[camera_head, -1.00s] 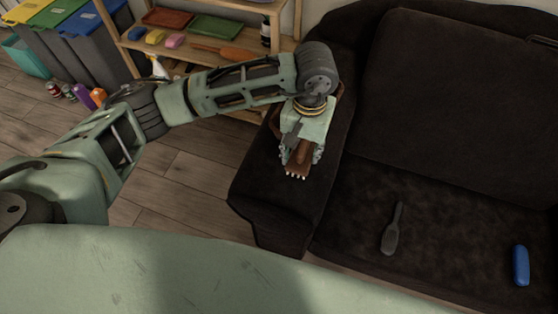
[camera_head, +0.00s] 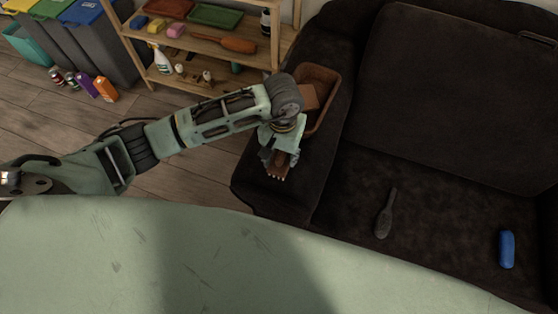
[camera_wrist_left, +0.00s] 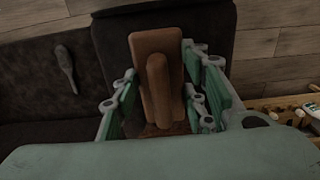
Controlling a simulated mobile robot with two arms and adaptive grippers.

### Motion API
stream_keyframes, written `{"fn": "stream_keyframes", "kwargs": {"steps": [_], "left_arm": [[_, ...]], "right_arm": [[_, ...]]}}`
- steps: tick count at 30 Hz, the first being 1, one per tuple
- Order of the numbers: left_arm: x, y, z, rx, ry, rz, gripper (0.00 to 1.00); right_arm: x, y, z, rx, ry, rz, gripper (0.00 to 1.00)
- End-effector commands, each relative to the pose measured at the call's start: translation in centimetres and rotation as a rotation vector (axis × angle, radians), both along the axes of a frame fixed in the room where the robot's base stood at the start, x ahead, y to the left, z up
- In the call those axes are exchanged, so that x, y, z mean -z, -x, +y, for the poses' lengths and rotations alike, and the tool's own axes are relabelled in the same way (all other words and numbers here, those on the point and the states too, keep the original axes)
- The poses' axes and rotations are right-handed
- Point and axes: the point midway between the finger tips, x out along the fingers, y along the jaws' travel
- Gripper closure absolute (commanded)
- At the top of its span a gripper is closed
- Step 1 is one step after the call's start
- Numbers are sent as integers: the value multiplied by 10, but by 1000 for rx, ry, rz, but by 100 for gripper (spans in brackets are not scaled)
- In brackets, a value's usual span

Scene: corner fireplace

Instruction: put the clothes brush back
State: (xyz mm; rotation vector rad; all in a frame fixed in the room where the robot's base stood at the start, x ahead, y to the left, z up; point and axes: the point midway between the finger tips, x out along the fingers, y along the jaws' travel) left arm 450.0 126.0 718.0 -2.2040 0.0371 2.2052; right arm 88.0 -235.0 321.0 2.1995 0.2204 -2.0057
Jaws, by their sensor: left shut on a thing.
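My left gripper (camera_head: 278,168) is shut on a brown wooden block-shaped brush (camera_head: 281,160), held over the front of the sofa's left arm. In the left wrist view the brush (camera_wrist_left: 143,52) shows as a flat rectangular back with a raised rounded grip along it, between the green fingers (camera_wrist_left: 165,108). Its underside is hidden. A brown basket (camera_head: 328,75) stands on the sofa arm behind the gripper, with a lighter brown block in it. A dark long-handled paddle or brush (camera_head: 386,215) lies on the sofa seat. My right gripper is not in view.
A blue rounded case (camera_head: 507,249) lies at the seat's right. A wooden shelf (camera_head: 190,48) with trays, sponges, an orange-brown brush and bottles stands behind the arm. Grey bins (camera_head: 98,45) are at the back left.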

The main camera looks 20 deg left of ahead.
Motion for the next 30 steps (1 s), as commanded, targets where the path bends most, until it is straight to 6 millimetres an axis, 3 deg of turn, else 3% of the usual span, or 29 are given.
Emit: {"fn": "stream_keyframes", "kwargs": {"steps": [5,13,25,26,30], "left_arm": [[9,0,8,1,0,-1,84],[46,0,7,0,2,0,84],[49,-1,8,1,-1,-3,84],[49,-1,8,1,-1,-2,59],[47,-1,8,1,0,-1,47]], "right_arm": [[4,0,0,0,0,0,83],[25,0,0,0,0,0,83],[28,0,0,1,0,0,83],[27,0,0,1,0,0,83],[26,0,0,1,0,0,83]]}}
